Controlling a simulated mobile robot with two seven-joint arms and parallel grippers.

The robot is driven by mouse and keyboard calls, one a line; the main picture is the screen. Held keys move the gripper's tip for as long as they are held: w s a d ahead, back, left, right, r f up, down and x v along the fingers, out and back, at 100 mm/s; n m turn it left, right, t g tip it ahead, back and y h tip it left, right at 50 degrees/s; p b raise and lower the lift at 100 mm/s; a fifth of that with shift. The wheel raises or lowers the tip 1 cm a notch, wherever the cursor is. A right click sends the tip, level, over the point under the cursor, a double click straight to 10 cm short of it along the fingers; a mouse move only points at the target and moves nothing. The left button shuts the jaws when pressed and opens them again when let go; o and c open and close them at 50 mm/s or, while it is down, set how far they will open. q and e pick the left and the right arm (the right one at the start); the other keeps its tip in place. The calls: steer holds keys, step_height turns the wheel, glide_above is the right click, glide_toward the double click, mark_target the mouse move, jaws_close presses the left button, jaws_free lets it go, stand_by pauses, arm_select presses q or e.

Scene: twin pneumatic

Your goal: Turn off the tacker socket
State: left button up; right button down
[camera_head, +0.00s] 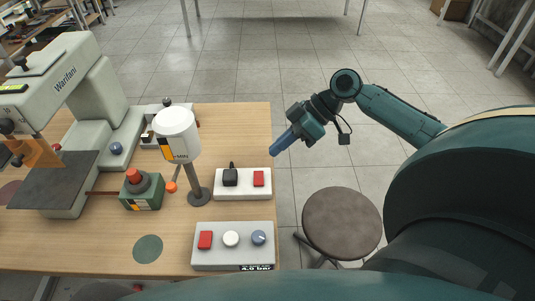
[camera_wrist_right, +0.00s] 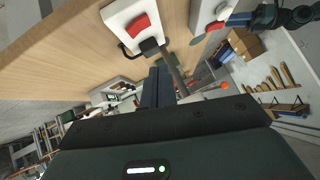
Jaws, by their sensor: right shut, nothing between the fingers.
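The white socket (camera_head: 228,195) lies near the table's right edge. A black plug (camera_head: 230,177) with a cord sits in its left half, and a red rocker switch (camera_head: 258,179) is on its right half. In the right wrist view the red switch (camera_wrist_right: 138,25) and the plug (camera_wrist_right: 149,46) show on the socket, beyond the fingertips. My right gripper (camera_head: 273,152) is shut and empty. Its blue fingers point down-left, above and behind the socket's right end, apart from it. A dark blue and teal part at the wrist view's upper right may be my left gripper (camera_wrist_right: 265,17); its jaws are unclear.
A white lamp-like head (camera_head: 176,135) on a grey post stands left of the socket. A grey panel (camera_head: 210,258) with a red switch and two knobs lies in front. A green box with a red button (camera_head: 133,175) and a press are further left. A round stool (camera_head: 342,222) stands right.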

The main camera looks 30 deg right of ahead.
arm_select(q)
steer(key=shift+w+d+r, duration=0.15)
steer(key=shift+w+r, duration=0.1)
steer(key=shift+r, duration=0.25)
arm_select(e)
steer(key=v, duration=0.4)
steer(key=shift+s+a, duration=0.15)
steer(key=shift+s, duration=0.2)
arm_select(q)
steer(key=shift+s+f, duration=0.1)
